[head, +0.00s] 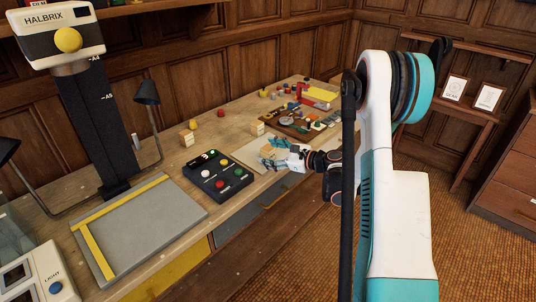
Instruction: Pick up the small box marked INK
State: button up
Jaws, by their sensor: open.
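Two small cream boxes stand on the wooden bench: one box (187,138) left of the black button panel's far end, and another box (257,128) farther right, just beyond my gripper. The lettering on both is too small to read, so I cannot tell which is marked INK. My gripper (268,153) is open over a pale flat sheet or board (247,154), to the right of the button panel. It is seen from the side and looks empty.
The black button panel (218,175) lies close left of my gripper. A grey board with yellow rulers (150,222) fills the near bench. A tall dark column (92,125) and a lamp (147,92) stand at left. A cluttered brown board (290,128) lies behind right.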

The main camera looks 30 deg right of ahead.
aim_at(272, 154)
jog(key=s+d+f+m+t, duration=0.3)
jog(key=d+f+m, duration=0.3)
jog(key=d+f, duration=0.3)
jog(key=shift+h, duration=0.4)
jog(key=x, duration=0.2)
jog(key=r+b+x, duration=0.1)
jog(key=x, duration=0.5)
jog(key=shift+w+d+r+b, duration=0.2)
jog(key=shift+w+d+b, duration=0.05)
jog(key=shift+w+b, duration=0.15)
jog(key=b+x, duration=0.2)
jog(key=x, duration=0.3)
jog(key=shift+a, duration=0.2)
jog(key=c, duration=1.2)
